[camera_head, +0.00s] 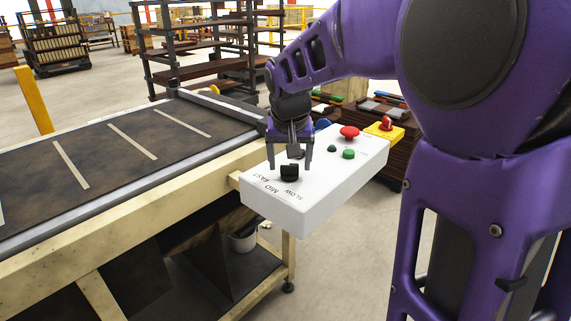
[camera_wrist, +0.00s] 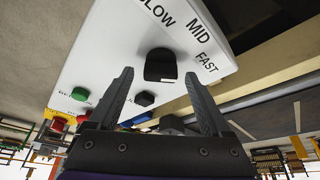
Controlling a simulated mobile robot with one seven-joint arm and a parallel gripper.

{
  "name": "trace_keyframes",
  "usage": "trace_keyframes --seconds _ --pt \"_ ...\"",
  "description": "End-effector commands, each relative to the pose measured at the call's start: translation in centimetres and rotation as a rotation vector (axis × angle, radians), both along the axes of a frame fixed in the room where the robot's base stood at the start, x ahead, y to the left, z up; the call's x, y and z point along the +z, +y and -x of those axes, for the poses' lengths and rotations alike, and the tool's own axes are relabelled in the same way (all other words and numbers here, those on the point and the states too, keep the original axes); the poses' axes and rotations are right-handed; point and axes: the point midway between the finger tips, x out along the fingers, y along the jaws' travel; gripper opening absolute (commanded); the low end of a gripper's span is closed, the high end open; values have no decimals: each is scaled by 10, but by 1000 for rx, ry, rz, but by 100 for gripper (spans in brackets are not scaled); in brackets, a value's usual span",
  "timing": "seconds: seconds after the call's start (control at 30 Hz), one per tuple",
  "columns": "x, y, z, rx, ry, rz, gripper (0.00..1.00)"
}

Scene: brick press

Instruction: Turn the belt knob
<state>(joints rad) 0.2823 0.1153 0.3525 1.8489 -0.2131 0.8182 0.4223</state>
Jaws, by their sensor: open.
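The belt knob (camera_head: 289,172) is a black dial on the white control box (camera_head: 330,190), beside the printed words SLOW, MID and FAST. In the wrist view the knob (camera_wrist: 160,66) lies just beyond the fingertips, near the middle between them. My gripper (camera_head: 292,166) is open, with its fingers pointing down over the box. I cannot tell whether either finger touches the knob. I cannot make out the knob's pointer mark.
A red mushroom button (camera_head: 349,132) and a green button (camera_head: 348,154) stand on the box behind the knob. A smaller black knob (camera_wrist: 144,98) lies close by. A yellow box with a red button (camera_head: 385,126) is at the far end. The conveyor belt (camera_head: 120,150) runs along the left.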

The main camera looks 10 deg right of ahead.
Motion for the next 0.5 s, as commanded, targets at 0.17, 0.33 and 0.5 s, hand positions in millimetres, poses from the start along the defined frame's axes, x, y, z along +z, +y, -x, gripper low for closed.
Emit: trace_keyframes --seconds 0.17,0.33,0.5 --pt "-2 0 0 0 0 0 82" --pt "-2 0 0 0 0 0 81" --pt "-2 0 0 0 0 0 50"
